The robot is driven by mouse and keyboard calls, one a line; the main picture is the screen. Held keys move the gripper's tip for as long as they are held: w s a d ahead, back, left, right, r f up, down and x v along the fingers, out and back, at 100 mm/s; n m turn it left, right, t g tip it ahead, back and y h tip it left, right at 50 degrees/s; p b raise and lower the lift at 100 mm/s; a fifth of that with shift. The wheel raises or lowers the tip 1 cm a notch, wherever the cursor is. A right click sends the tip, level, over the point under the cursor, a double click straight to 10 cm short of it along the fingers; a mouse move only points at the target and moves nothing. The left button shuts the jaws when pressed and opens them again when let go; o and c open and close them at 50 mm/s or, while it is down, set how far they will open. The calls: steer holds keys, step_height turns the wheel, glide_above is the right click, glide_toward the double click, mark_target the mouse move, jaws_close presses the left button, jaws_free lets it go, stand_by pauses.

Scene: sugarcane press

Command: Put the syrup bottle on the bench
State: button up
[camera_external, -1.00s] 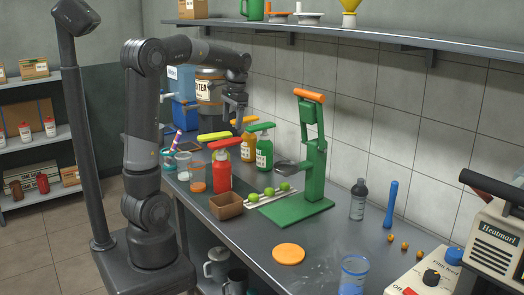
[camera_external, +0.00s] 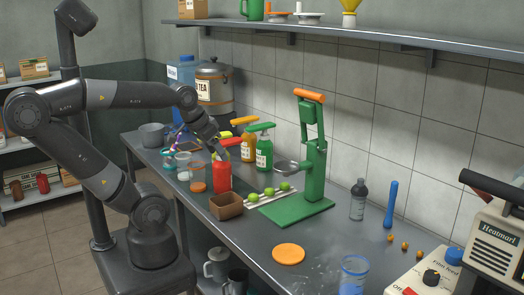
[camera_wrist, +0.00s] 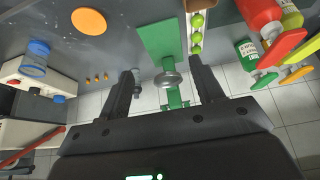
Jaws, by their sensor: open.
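Several pump-top bottles stand upright on the grey bench (camera_external: 335,240): a red one (camera_external: 222,175), a green one (camera_external: 264,152) and a yellow one (camera_external: 248,145) behind. I cannot tell which is the syrup bottle; no label reads clearly. My gripper (camera_external: 222,145) is open and empty, low near the red bottle's pump top, partly hiding it. In the wrist view my gripper (camera_wrist: 165,88) has its fingers spread toward the green press (camera_wrist: 160,38). The red bottle (camera_wrist: 262,14) and green bottle (camera_wrist: 247,50) lie outside the fingers, at the right.
The green press (camera_external: 313,160) stands mid-bench, with limes (camera_external: 269,191) and a brown box (camera_external: 227,206) beside it. A dark bottle (camera_external: 358,200), blue cup (camera_external: 353,274) and heat sealer (camera_external: 492,240) are to the right. Clear bench surrounds the orange disc (camera_external: 288,254).

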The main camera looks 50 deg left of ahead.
steer(key=shift+c, duration=1.3)
steer(key=w+a+f+n+g+h, duration=0.1)
steer(key=w+a+f+n+h, duration=0.25)
steer(key=f+n, duration=0.35)
steer(key=w+a+f+n+h, duration=0.25)
steer(key=f+n+h, duration=0.25)
steer(key=n, duration=0.4)
steer(key=s+a+f+n+t+y, duration=0.2)
steer(key=a+n+t+y, duration=0.4)
steer(key=a+n+t, duration=1.1)
steer(key=w+a+g, duration=0.1)
steer(key=w, duration=0.2)
steer(key=w+a+g, duration=0.1)
steer(key=w+a, duration=0.1)
steer(key=w, duration=0.2)
steer(key=w+a+n+g, duration=0.1)
steer(key=w, duration=0.3)
steer(key=shift+a+g, duration=0.2)
steer(key=shift+g, duration=0.2)
